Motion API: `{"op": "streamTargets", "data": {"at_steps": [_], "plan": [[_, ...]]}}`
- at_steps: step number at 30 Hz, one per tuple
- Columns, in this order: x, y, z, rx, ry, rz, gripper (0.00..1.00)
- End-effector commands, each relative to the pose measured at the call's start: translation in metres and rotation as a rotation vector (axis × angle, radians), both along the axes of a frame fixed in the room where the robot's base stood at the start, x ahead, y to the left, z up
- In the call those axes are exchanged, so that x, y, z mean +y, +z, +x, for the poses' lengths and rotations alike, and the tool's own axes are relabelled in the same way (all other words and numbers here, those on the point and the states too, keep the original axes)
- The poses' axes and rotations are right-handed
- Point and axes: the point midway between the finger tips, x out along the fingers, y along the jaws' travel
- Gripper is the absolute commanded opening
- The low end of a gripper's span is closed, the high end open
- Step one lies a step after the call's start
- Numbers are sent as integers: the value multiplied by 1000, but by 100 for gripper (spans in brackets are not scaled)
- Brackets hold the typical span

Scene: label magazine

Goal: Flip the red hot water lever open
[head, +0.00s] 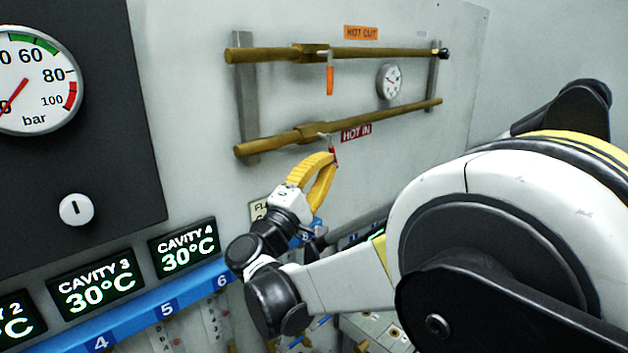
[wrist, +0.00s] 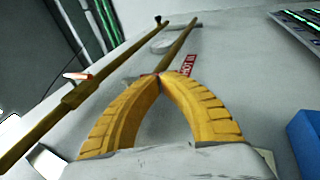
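The red hot water lever (head: 333,155) hangs from the lower brass pipe (head: 375,126), beside the red HOT IN label (head: 356,132). Its handle points down, across the pipe. My gripper (head: 331,160) has its yellow fingertips together at the lever's lower part. In the wrist view the fingertips of my gripper (wrist: 159,76) meet, with a small bit of red just at the tips. Most of the lever is hidden there behind the fingers. I cannot tell whether the lever is pinched between the tips or only touched. The HOT IN label also shows in the wrist view (wrist: 187,65).
The upper brass pipe (head: 385,53) carries an orange lever (head: 330,81) under a HOT OUT label (head: 361,33). A small round gauge (head: 390,82) sits between the pipes. A dark panel (head: 110,150) is at left, with a blue numbered rail (head: 130,312) below.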

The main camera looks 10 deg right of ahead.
Motion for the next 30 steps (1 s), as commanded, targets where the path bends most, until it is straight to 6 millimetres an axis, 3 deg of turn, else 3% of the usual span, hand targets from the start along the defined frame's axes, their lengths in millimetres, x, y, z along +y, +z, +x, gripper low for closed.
{"op": "streamTargets", "data": {"at_steps": [1,4,30], "plan": [[-5,-8,1,-23,-4,-39,0],[-9,-6,4,-66,-4,-115,0],[-40,21,23,-60,-1,-104,0]]}}
